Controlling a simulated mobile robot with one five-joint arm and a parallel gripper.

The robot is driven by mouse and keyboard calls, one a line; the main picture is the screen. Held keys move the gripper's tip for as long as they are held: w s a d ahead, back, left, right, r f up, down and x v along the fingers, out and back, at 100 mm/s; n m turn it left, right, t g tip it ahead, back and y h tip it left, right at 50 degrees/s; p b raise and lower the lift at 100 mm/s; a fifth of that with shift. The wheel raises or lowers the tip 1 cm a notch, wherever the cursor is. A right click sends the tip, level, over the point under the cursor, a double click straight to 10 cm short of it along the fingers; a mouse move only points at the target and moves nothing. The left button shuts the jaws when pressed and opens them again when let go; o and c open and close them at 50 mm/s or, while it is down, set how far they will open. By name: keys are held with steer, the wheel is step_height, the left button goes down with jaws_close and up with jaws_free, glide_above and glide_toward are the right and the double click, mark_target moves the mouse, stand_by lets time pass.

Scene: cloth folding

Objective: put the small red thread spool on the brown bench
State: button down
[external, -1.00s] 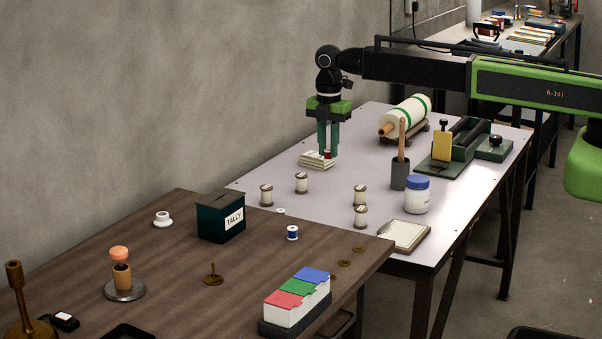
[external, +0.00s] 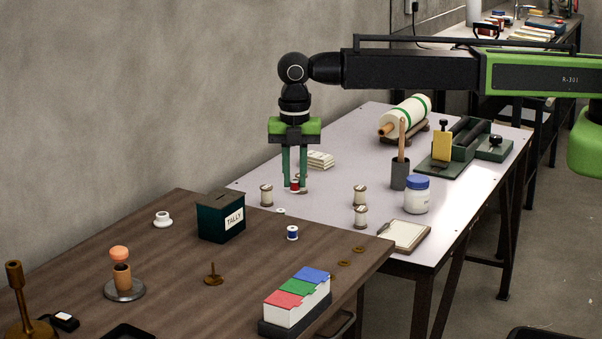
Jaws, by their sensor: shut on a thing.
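My gripper (external: 295,184) points straight down over the pale table, with its green fingers shut on the small red thread spool (external: 295,186). The brown bench (external: 180,260) is in the foreground at the left, nearer the camera than my gripper. A blue thread spool (external: 292,233) stands upright on the bench near its far edge.
The dark green TALLY box (external: 221,218) stands near the bench's far edge. White spools (external: 266,195) stand on the pale table (external: 325,205). Bare bench lies between the spindle and the blue spool.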

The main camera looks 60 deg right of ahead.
steer(key=b, duration=0.5)
glide_above(276, 251)
steer(key=f, duration=0.6)
steer(key=shift+w+d+f, duration=0.1)
steer(key=shift+d, duration=0.1)
steer(key=shift+a, duration=0.1)
step_height(276, 251, down, 4)
steer(key=b, duration=0.4)
steer(key=shift+f, duration=0.15)
steer(key=shift+r, duration=0.25)
steer(key=shift+f, duration=0.25)
steer(key=c, duration=1.3)
jaws_free()
steer(key=shift+r, duration=0.1)
